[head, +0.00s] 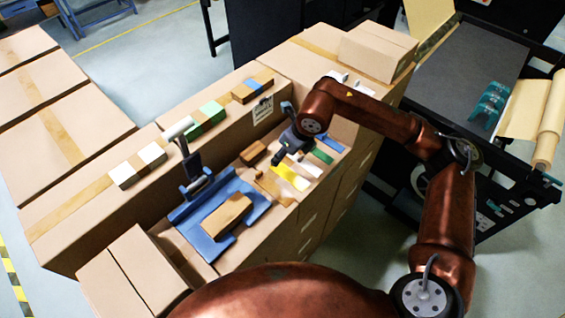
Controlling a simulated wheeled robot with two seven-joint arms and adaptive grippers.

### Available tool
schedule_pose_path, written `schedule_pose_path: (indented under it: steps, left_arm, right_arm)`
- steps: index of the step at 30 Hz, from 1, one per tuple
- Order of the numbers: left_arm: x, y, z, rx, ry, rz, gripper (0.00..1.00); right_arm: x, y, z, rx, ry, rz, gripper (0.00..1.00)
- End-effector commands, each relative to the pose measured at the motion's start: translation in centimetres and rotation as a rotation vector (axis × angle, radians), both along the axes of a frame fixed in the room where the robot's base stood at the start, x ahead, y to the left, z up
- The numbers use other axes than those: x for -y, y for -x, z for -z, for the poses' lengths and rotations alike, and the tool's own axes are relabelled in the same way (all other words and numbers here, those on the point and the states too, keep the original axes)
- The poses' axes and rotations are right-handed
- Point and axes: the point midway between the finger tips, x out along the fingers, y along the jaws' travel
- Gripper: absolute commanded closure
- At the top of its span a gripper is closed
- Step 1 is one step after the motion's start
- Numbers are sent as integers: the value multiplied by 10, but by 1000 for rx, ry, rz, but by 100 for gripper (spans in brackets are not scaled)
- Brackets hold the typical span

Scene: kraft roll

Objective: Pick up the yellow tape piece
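The yellow tape piece (291,178) lies flat on the cardboard box top near the middle of the head view, beside white, green and blue strips. My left gripper is not in view.
A blue tray (265,203) holding a brown block (226,215) lies left of the strips. A taller box row (90,215) with small blocks runs behind. A small box (377,50) stands at the back. A dark-topped table (470,75) is at right.

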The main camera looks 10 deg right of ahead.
Motion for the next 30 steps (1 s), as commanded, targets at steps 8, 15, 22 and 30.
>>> schedule_pose_path:
  steps: [8,15,22,30]
  left_arm:
    - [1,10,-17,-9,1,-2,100]
    - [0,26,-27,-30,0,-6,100]
    - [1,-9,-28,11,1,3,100]
    - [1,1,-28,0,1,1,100]
  right_arm:
    - [-15,-24,27,-9,-2,-16,59]
    - [-20,-42,57,-10,-2,-14,59]
    - [-20,-42,61,-9,-2,-13,59]
    - [-20,-42,61,-9,-2,-12,74]
